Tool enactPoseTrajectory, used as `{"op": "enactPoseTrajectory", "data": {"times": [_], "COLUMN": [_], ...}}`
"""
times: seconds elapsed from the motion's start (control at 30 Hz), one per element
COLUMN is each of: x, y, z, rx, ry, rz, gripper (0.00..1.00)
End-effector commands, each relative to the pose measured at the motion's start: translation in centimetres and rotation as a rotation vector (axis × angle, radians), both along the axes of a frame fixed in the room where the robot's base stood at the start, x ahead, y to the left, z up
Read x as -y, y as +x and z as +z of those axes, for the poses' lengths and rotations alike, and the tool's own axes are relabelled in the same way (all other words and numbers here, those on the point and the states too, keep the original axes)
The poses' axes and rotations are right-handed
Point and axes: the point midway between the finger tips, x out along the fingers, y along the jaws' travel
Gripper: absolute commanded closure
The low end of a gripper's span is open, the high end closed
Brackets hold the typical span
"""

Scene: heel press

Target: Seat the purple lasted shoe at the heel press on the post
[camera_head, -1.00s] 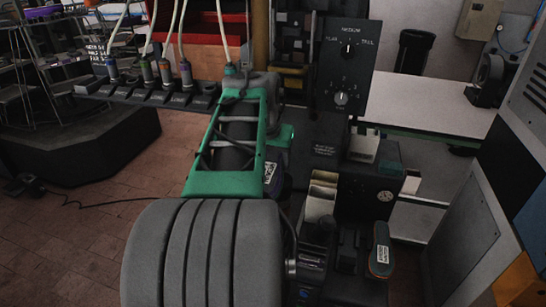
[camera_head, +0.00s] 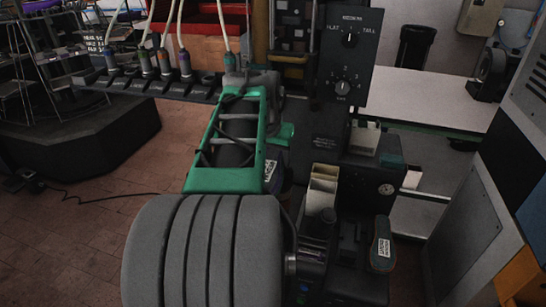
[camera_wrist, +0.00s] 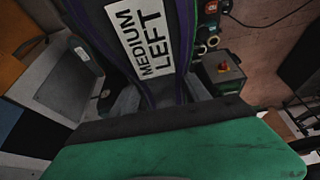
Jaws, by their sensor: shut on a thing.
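In the wrist view the purple-edged shoe (camera_wrist: 178,75) fills the top middle, with a white label reading MEDIUM LEFT. My gripper (camera_wrist: 155,100) is shut on it, its grey fingers on either side. In the head view a small dark part with a white label (camera_head: 270,172) shows beside my green arm link and looks like the same shoe. The rest of the shoe and my fingertips are hidden there behind my arm. A dark panel with two dials (camera_head: 347,60) stands beyond my arm. I cannot tell where the shoe's seat on the post is.
A dark machine with cream pockets (camera_head: 322,188) and a dark labelled piece (camera_head: 382,243) stands right of my arm. A rail of coloured-collared tools (camera_head: 150,85) is at the left. A white bench (camera_head: 435,100) is behind. A control box with a red button (camera_wrist: 222,68) is near the shoe.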

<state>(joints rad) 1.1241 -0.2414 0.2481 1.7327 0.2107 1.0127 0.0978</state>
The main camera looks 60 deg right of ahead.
Motion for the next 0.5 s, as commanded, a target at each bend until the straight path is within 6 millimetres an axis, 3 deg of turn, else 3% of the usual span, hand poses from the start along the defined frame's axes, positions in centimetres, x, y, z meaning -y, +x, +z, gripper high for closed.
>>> {"op": "enactPoseTrajectory", "data": {"times": [0.5], "x": [0.18], "y": [0.06], "z": [-0.5], "rx": [0.004], "ry": [-0.01], "rz": [0.0], "gripper": [1.0]}}
